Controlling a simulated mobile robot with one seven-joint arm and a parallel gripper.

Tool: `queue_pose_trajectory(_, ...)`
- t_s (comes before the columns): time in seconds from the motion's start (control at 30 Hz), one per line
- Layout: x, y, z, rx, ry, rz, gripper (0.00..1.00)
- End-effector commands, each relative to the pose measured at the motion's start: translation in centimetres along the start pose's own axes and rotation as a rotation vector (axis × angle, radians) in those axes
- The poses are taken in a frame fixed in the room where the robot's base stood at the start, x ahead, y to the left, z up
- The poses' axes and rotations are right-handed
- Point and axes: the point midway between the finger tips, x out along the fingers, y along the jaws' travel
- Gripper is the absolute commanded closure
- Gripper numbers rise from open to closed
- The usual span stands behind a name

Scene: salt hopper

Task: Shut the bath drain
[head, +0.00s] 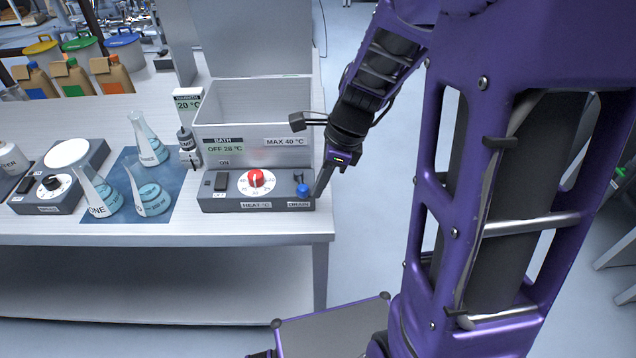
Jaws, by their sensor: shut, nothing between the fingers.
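My gripper (318,194) is shut and empty, pointing down just right of the blue knob at the panel's right end. I cannot tell whether its tips touch the knob. The drain's own state is too small to tell.
Three flasks (150,198) stand on and around a blue mat left of the panel. A stirrer with a white plate (68,154) is further left. Brown bottles (72,80) and lidded buckets (82,48) stand behind. The bench's right edge is close beside my gripper, with open floor beyond.

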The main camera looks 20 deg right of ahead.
Motion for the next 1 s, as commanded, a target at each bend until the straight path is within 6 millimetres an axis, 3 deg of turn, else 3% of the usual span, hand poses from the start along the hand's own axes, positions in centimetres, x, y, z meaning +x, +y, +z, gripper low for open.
queue_pose_trajectory(0.7, 0.2, -1.4, 0.8, -0.001, 0.0, 0.0, 1.0)
queue_pose_trajectory(1.0, -0.5, -1.7, -0.2, 0.0, 0.0, -0.001, 1.0)
